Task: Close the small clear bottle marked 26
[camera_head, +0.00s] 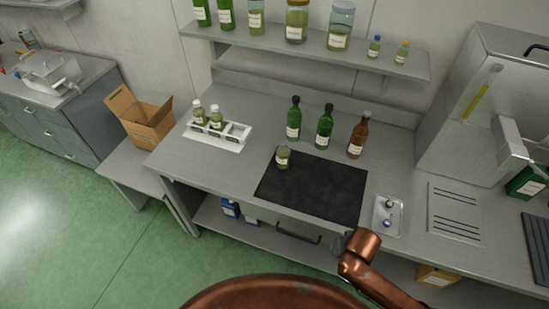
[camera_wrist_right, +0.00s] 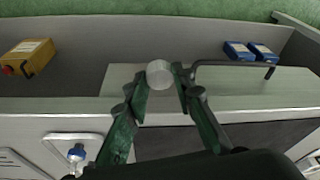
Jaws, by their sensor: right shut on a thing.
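A small clear bottle (camera_head: 283,157) with greenish contents and a pale label stands upright on the dark mat (camera_head: 320,190), near its back left corner. I see no cap on it, and its number is too small to read. My right gripper (camera_wrist_right: 161,82) is shut on a pale grey, round, cap-like piece (camera_wrist_right: 159,75). In the head view the right gripper (camera_head: 340,244) is a small dark shape at the bench's front edge, in front of the mat and apart from the bottle. The held piece is hard to see there. My left gripper is not in view.
A white rack (camera_head: 231,143) with two small white-capped bottles stands left of the mat. Two green bottles (camera_head: 294,121) (camera_head: 325,128) and a brown bottle (camera_head: 358,136) stand behind it. A metal tray (camera_head: 397,226) with small pieces, one blue, lies to its right. The mat is otherwise clear.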

